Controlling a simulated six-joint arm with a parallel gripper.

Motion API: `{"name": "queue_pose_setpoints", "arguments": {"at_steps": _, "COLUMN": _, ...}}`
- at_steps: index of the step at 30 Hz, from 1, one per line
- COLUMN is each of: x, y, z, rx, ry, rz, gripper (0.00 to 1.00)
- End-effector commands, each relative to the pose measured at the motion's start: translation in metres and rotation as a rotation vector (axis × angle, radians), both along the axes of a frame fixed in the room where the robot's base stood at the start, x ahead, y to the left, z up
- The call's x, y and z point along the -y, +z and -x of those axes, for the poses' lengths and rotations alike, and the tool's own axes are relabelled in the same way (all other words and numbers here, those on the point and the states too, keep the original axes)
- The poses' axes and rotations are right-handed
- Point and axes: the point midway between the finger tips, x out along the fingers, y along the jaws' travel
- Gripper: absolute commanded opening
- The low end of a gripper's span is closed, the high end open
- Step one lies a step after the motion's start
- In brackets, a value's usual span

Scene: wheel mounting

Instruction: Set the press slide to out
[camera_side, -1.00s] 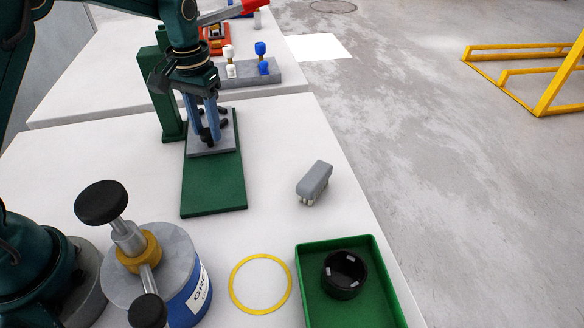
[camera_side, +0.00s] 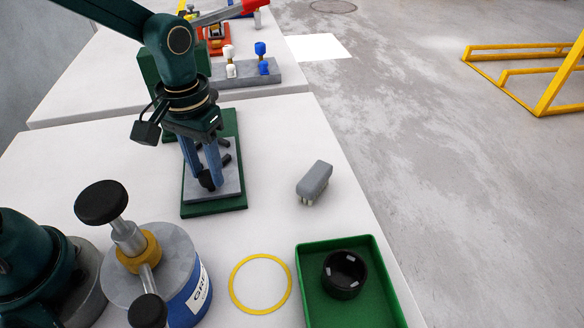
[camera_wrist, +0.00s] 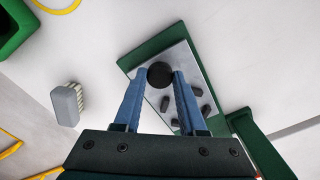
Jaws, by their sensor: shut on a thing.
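The press slide (camera_side: 231,184) is a grey plate with several black pegs, lying on a long green base (camera_side: 229,122). It sits at the near end of the base, away from the green press column (camera_side: 150,68), with a narrow green strip showing in front. My gripper (camera_side: 211,184) reaches down over the plate. In the wrist view my gripper (camera_wrist: 160,77) has its blue fingers shut on a round black knob (camera_wrist: 159,72) near the end of the slide (camera_wrist: 186,72). My arm hides part of the column and plate.
A grey brush (camera_side: 314,181) lies right of the base. A green tray (camera_side: 373,243) holds a black ring (camera_side: 344,274). A yellow ring (camera_side: 260,284) lies flat beside a blue grease can (camera_side: 187,309). The table between brush and base is clear.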

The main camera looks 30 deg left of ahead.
Motion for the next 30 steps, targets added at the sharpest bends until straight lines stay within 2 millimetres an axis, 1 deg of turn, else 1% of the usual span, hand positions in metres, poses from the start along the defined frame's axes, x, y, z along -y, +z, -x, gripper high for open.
{"name": "queue_pose_setpoints", "arguments": {"at_steps": 1, "x": 0.009, "y": 0.002, "z": 0.005, "rx": 0.01, "ry": -0.005, "rz": 0.005, "gripper": 0.0}}
{"name": "queue_pose_setpoints", "arguments": {"at_steps": 4, "x": 0.016, "y": 0.002, "z": 0.013, "rx": 0.011, "ry": -0.001, "rz": 0.005, "gripper": 0.0}}
{"name": "queue_pose_setpoints", "arguments": {"at_steps": 15, "x": 0.02, "y": 0.001, "z": 0.018, "rx": 0.004, "ry": 0.0, "rz": 0.005, "gripper": 0.0}}
{"name": "queue_pose_setpoints", "arguments": {"at_steps": 16, "x": 0.02, "y": 0.001, "z": 0.019, "rx": 0.003, "ry": 0.0, "rz": 0.006, "gripper": 0.48}}
{"name": "queue_pose_setpoints", "arguments": {"at_steps": 18, "x": 0.02, "y": 0.001, "z": 0.019, "rx": 0.002, "ry": 0.0, "rz": 0.006, "gripper": 0.7}}
{"name": "queue_pose_setpoints", "arguments": {"at_steps": 26, "x": 0.019, "y": 0.0, "z": 0.018, "rx": 0.004, "ry": 0.001, "rz": 0.003, "gripper": 0.7}}
{"name": "queue_pose_setpoints", "arguments": {"at_steps": 30, "x": 0.019, "y": 0.007, "z": 0.017, "rx": 0.008, "ry": 0.001, "rz": 0.004, "gripper": 0.7}}
